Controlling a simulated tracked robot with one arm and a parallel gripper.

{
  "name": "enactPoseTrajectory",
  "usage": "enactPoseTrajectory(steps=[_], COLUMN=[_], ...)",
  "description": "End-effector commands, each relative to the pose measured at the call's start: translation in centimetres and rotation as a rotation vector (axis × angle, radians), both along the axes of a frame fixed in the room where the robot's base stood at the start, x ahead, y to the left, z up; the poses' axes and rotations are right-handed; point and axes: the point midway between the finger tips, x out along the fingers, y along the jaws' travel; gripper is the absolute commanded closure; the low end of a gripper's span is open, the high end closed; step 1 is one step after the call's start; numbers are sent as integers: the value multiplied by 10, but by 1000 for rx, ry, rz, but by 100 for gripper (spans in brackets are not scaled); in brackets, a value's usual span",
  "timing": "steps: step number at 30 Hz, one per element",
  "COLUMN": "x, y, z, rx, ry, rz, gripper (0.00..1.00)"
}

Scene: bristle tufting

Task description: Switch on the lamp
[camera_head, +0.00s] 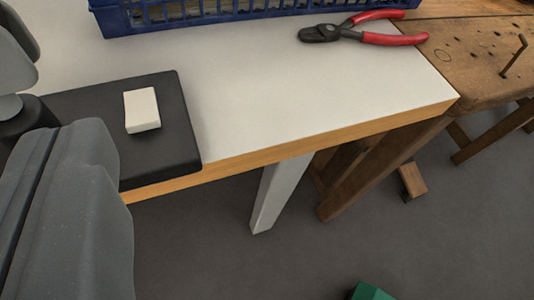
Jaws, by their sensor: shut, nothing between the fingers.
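A flat black base (185,140), apparently the lamp's, lies on the white table at its front left edge. A cream rectangular block (142,110), which looks like a switch, sits on top of it. Pale grey rounded pieces (15,60) and a dark round part stand at the left edge; I cannot tell whether they belong to the lamp. A large grey body at the lower left looks like my gripper (75,210). It covers part of the base and is left of and in front of the block. It is shut and empty; its fingertips are not clear.
Red-handled pliers (365,28) lie at the back of the white table (300,90). A blue crate (230,14) stands behind. A wooden bench (470,70) adjoins at the right. A wooden block (412,181) and a green object (370,291) are lower down. The tabletop's middle is clear.

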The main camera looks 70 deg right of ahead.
Motion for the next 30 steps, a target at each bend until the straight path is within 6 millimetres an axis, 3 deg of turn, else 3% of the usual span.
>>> enactPoseTrajectory(steps=[14, 20, 30], x=[0, 19, 67], y=[-4, -19, -54], z=[-6, -17, -40], rx=[-11, -10, -10], ry=[9, 10, 9], rz=[-11, -12, -12], gripper=[100, 100, 100])
